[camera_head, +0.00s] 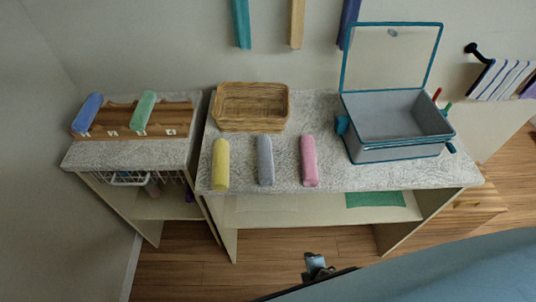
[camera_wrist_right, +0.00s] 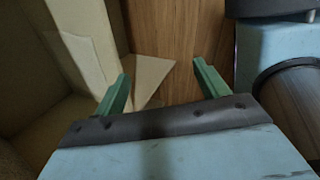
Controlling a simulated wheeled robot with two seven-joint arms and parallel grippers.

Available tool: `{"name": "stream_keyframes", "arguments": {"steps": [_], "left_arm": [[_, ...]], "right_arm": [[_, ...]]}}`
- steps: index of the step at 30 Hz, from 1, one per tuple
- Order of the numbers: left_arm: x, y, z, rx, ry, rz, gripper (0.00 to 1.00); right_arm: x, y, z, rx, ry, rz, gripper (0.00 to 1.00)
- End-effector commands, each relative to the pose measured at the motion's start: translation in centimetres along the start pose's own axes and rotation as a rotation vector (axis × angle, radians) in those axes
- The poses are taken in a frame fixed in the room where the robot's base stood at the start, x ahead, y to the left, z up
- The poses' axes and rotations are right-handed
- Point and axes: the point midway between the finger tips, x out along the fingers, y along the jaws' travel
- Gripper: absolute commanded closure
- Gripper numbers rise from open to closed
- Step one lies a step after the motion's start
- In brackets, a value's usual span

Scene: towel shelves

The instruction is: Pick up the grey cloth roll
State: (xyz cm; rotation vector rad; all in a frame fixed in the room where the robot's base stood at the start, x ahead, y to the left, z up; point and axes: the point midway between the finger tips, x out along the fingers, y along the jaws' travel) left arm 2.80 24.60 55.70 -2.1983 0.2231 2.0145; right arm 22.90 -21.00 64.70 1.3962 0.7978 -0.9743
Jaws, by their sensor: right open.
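The grey cloth roll (camera_head: 265,160) lies on the patterned top of the middle shelf (camera_head: 375,180), between a yellow roll (camera_head: 220,164) and a pink roll (camera_head: 309,160). It points towards the shelf's front edge, with clear gaps on both sides. In the right wrist view my right gripper (camera_wrist_right: 160,72) is open, its two green fingers wide apart with nothing between them. It faces wooden floor and pale panels, and no roll shows there. My left gripper is not in view.
A wicker basket (camera_head: 250,126) stands behind the rolls. An open grey box with blue edges (camera_head: 400,152) stands to their right, its lid raised. A lower shelf at left holds a wooden rack (camera_head: 118,132) with blue and green rolls. Wooden floor (camera_head: 190,270) lies in front.

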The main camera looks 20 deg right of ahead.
Motion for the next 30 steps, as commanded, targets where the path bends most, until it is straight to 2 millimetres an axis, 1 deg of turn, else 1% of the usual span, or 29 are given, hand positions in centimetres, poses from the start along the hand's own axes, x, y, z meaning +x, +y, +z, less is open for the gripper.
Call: {"name": "stream_keyframes", "arguments": {"steps": [1, 2, 3, 5, 6, 8, 9, 10, 12, 15, 18, 20, 27, 30], "left_arm": [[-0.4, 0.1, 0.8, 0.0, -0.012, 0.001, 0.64], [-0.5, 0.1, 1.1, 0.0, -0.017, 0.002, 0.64], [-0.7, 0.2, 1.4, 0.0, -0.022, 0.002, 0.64], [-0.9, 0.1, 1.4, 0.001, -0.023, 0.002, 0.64], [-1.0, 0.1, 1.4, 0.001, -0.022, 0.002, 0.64], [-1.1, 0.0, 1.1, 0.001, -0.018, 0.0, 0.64], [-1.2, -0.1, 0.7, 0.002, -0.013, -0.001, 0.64], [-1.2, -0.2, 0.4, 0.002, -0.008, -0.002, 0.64], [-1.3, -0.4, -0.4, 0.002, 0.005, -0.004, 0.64], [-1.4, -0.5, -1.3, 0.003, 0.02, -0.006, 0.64], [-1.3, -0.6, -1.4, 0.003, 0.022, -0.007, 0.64], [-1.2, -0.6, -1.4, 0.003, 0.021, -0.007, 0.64], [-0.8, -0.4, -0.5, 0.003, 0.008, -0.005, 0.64], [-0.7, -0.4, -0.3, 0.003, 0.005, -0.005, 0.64]], "right_arm": [[-1.8, 4.2, -1.4, -0.192, -0.011, 0.092, 0.27], [-3.0, 6.3, -2.1, -0.305, -0.029, 0.141, 0.27], [-4.7, 8.9, -3.2, -0.447, -0.06, 0.207, 0.27], [-7.5, 12.6, -4.6, -0.64, -0.118, 0.305, 0.27], [-9.6, 14.7, -5.5, -0.751, -0.163, 0.365, 0.27], [-12.6, 17.4, -6.6, -0.889, -0.236, 0.444, 0.27], [-14.5, 18.9, -7.2, -0.964, -0.284, 0.489, 0.27], [-15.8, 19.8, -7.5, -1.01, -0.318, 0.517, 0.27], [-18.5, 21.4, -8.2, -1.094, -0.389, 0.57, 0.27], [-21.1, 22.8, -8.6, -1.165, -0.462, 0.613, 0.27], [-21.8, 23.8, -8.8, -1.193, -0.496, 0.632, 0.27], [-21.4, 24.4, -8.8, -1.199, -0.504, 0.635, 0.27], [-18.0, 27.6, -8.7, -1.197, -0.502, 0.633, 0.27], [-16.9, 28.4, -8.6, -1.197, -0.5, 0.632, 0.27]]}}
